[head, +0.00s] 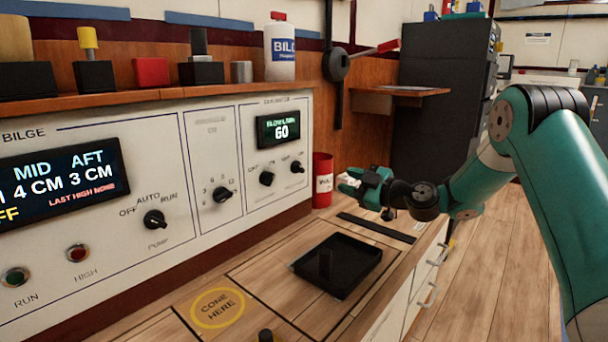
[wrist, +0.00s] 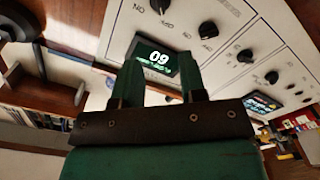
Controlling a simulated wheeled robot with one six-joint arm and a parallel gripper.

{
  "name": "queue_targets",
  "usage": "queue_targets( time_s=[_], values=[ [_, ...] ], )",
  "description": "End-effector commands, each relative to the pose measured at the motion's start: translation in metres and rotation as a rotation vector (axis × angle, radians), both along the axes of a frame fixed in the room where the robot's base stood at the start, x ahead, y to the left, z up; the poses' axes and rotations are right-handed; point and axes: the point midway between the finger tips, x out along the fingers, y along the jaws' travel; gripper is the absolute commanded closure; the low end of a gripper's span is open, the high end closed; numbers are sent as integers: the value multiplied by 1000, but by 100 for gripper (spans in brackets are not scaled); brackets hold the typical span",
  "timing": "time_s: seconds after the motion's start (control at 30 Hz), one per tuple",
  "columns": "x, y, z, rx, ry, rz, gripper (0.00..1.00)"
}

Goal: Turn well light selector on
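The white control panel (head: 190,190) carries several black rotary knobs. I cannot read which one is the well light selector. Two knobs sit under the lit "60" display (head: 279,129): a left knob (head: 266,178) and a right knob (head: 297,166), whose small labels are hard to read. In the wrist view the panel appears upside down, with a black knob (wrist: 208,29) near ON/OFF lettering. My gripper (head: 347,183) is right of the panel, above the counter and apart from the knobs. Its fingers (wrist: 162,85) are spread and empty, with the display showing between them.
A red canister (head: 322,180) stands between the panel's right end and my gripper. A black tray (head: 337,265) lies on the counter. Further left are a numbered knob (head: 222,195) and the pump knob (head: 154,219). A white bottle (head: 279,52) stands on the shelf above.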

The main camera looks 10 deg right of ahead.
Motion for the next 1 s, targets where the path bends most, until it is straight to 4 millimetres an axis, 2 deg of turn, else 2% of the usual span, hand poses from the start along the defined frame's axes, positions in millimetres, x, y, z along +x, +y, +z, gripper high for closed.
queue_targets(
  time_s=[0.4,0.6,0.8,1.0],
  values=[
    [78,58,-2,0,-2,6,62],
    [107,78,-3,1,1,5,62],
    [120,86,-1,1,2,2,62],
    [122,87,0,2,3,2,62]
  ],
)
